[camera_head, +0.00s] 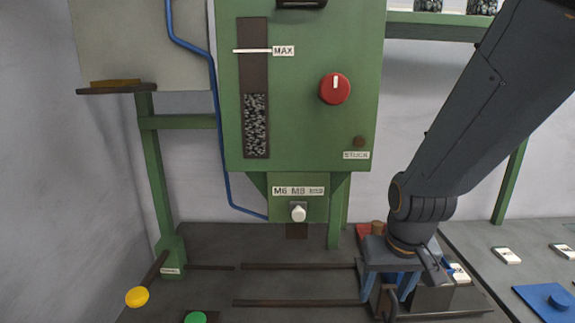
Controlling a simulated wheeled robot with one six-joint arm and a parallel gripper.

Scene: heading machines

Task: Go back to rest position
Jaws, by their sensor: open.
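My arm (487,105) reaches down from the upper right of the head view. My gripper (390,288) hangs below the wrist at the lower right, pointing down, low in front of the green machine's right side. It is open. Blue parts show by its fingers, and I cannot tell whether they belong to it. A dark block (435,298) sits just behind and right of it, partly hidden. I cannot tell whether the gripper touches it.
The green machine (305,110) has a red knob (335,88) and a white knob (298,212). A yellow-ended lever (137,297) and a green button (195,317) are at lower left. Dark rails (300,267) cross the floor. White labels (507,255) and a blue plate (545,300) lie right.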

